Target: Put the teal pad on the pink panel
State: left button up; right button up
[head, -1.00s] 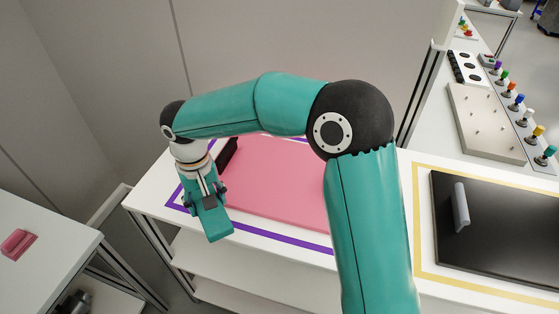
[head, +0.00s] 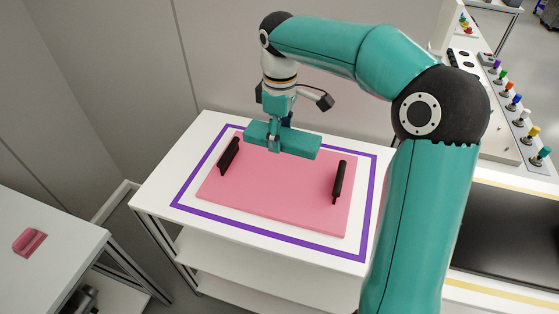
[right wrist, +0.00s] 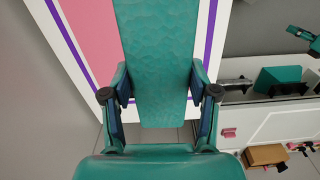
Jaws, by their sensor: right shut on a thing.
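The pink panel (head: 275,200) lies flat on a white table inside a purple outline. It has two black handles, one near its left end (head: 230,156) and one near its right end (head: 339,182). My right gripper (head: 277,131) points down and is shut on the teal pad (head: 300,145), a long block lying level across the fingers. The pad overlaps the panel's back edge in the head view and seems held above it; the gap is hard to judge. In the right wrist view the pad (right wrist: 155,60) sits between both fingers, with the panel (right wrist: 93,25) beyond it.
A black panel (head: 510,240) in a yellow outline lies on the right. Behind it is a board with several coloured knobs (head: 518,103). A pink block (head: 29,242) sits on the left table. A grey wall (head: 260,60) stands close behind the panel's table.

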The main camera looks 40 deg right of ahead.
aim_at(284, 193)
jog(key=shift+s+d+r, duration=0.25)
jog(key=shift+s+d, duration=0.05)
jog(key=shift+d, duration=0.1)
jog(key=shift+d+f+n, duration=0.1)
jog(key=shift+f+n, duration=0.2)
notch_tip(284, 193, down, 19)
jog(key=shift+f, duration=0.1)
jog(key=o, duration=0.9)
